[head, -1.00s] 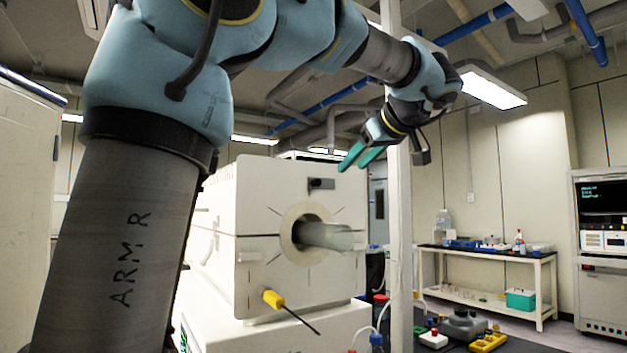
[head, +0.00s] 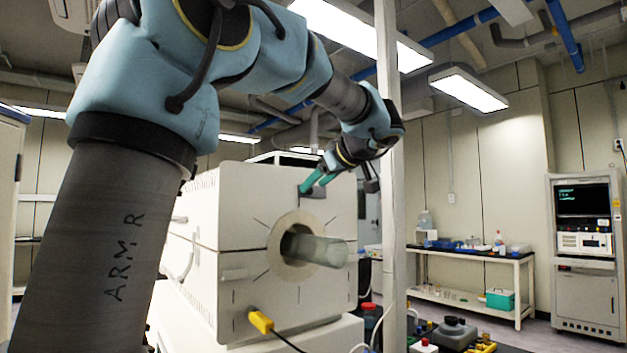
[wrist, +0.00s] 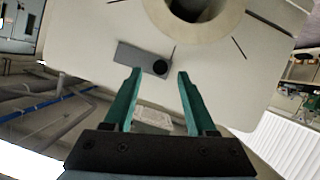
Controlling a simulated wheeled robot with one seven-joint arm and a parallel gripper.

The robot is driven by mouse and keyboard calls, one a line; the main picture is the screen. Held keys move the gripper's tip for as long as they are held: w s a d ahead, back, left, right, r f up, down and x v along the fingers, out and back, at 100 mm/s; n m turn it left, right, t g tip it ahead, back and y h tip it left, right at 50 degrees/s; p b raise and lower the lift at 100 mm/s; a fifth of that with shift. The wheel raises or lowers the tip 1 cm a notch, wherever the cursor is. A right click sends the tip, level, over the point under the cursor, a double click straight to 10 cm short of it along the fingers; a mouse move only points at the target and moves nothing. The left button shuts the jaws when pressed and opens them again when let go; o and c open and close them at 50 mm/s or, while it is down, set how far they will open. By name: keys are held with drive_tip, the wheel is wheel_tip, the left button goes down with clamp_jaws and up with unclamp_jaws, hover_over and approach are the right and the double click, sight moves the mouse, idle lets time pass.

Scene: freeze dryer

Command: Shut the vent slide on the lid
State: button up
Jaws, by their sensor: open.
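In the head view the slide (head: 317,191) shows as a small dark piece high on that face, partly hidden by my fingers. My gripper (head: 309,185) has green fingers and is open and empty, right by the slide.
A round port (head: 278,262) with a clear cylinder (head: 322,251) sticks out below the slide. A yellow-handled tool (head: 261,321) is at the lower front. A white post (head: 387,120) stands right of the unit. A bench (head: 470,255) stands against the back wall.

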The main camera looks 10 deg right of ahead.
drive_tip(key=shift+x, duration=1)
clamp_jaws()
idle(0.8)
